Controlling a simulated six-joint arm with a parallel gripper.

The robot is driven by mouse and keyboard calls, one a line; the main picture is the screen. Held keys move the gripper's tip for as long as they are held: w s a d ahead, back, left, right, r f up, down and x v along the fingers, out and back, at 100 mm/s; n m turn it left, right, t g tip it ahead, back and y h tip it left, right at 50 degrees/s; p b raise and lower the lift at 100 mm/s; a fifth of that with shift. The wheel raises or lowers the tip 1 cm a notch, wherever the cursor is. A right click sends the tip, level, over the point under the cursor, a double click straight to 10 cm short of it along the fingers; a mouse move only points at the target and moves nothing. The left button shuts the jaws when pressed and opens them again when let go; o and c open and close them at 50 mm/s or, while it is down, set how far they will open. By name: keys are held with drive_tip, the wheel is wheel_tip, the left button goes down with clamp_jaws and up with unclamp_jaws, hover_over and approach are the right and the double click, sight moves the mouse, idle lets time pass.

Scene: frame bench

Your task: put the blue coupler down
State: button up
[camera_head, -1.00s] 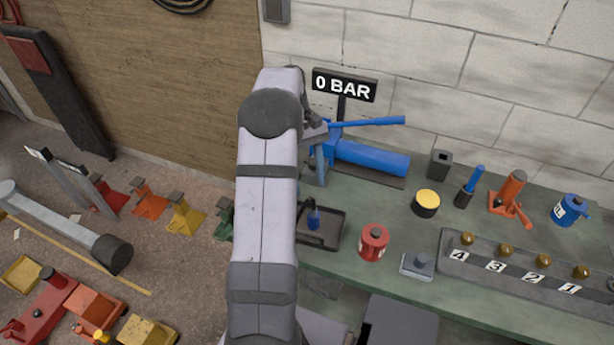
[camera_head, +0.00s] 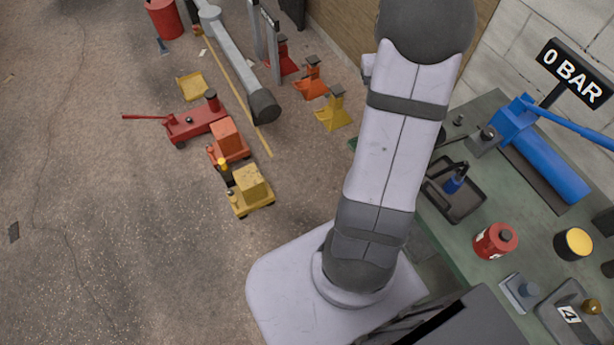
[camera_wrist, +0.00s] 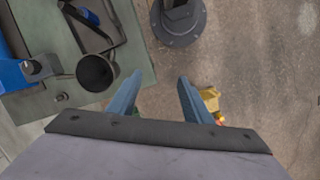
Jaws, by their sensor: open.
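The blue coupler (camera_head: 455,182) stands in a shallow black tray (camera_head: 478,207) on the green bench, with a dark hose arching beside it. In the wrist view the coupler (camera_wrist: 89,16) shows in part at the upper left, in the tray. My gripper (camera_wrist: 160,78) is open, with nothing between its two blue-grey fingers. It is apart from the coupler, which lies to the upper left of the fingers in the wrist view. In the head view my gripper is hidden behind my arm.
A dark round cup (camera_wrist: 97,73) is left of my fingers. Behind the tray is a blue pump (camera_head: 545,165) under a "0 BAR" sign (camera_head: 575,72). A red can (camera_head: 495,241) stands near the tray. Jacks, including a yellow one (camera_head: 250,187), stand on the floor.

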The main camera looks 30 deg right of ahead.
drive_tip(key=s+a+f+n+t, duration=0.1)
drive_tip(key=s+a+n, duration=0.1)
drive_tip(key=a, duration=1.1)
drive_tip(key=s+a+f+n+t, duration=0.1)
drive_tip(key=s+a+f+n, duration=0.1)
drive_tip(key=a, duration=1.1)
drive_tip(key=shift+a+n+h, duration=0.15)
drive_tip(key=shift+n+h, duration=0.25)
drive_tip(key=shift+n, duration=0.1)
drive_tip(key=shift+f, duration=0.1)
